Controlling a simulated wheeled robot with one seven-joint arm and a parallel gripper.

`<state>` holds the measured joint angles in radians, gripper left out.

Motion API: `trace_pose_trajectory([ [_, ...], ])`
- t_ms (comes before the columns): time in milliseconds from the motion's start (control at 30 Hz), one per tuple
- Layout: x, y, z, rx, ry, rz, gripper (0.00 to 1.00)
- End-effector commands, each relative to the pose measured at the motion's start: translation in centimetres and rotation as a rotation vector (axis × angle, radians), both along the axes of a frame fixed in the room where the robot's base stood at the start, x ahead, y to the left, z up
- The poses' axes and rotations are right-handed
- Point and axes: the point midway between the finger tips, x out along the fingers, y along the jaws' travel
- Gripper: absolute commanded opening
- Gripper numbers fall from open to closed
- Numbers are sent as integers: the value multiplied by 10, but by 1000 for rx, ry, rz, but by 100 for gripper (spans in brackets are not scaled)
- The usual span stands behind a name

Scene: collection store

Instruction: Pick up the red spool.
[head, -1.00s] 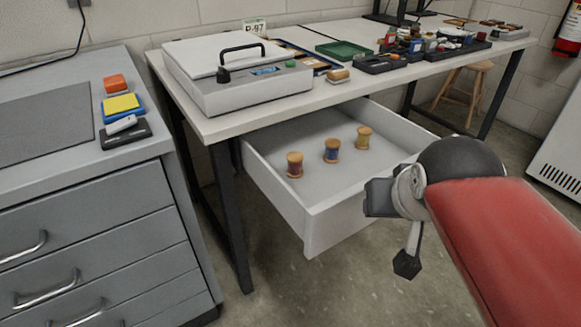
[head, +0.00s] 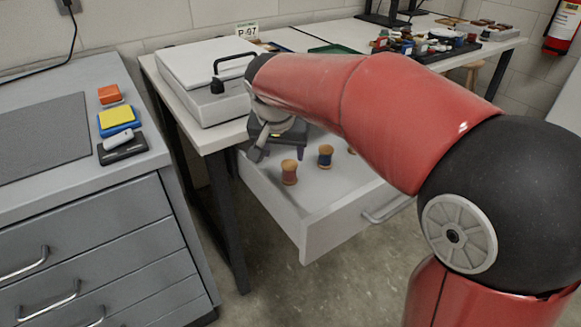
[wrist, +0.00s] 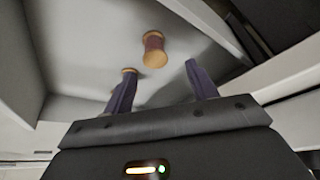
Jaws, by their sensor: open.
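The red spool (head: 289,173) has wooden ends and stands upright in the open drawer (head: 327,198), nearest the front left. The blue spool (head: 325,157) stands to its right. The yellow spool (head: 351,151) is mostly hidden behind my arm. My gripper (head: 279,154) is open and empty above the drawer, just behind and above the red spool in the head view. In the wrist view, the red spool (wrist: 154,49) lies beyond the gap between my open fingertips (wrist: 161,69).
The table (head: 221,139) overhangs the drawer's back, with a grey-white case (head: 205,75) on it. The drawer walls surround the spools. Trays of small items stand farther right.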

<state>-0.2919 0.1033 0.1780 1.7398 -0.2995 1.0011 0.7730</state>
Motion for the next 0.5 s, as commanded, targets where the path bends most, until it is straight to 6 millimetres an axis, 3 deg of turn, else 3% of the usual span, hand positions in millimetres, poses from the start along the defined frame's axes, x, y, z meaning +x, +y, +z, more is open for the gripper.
trace_pose_trajectory([
  [500, 26, -13, -61, -1, 3, -2, 58],
])
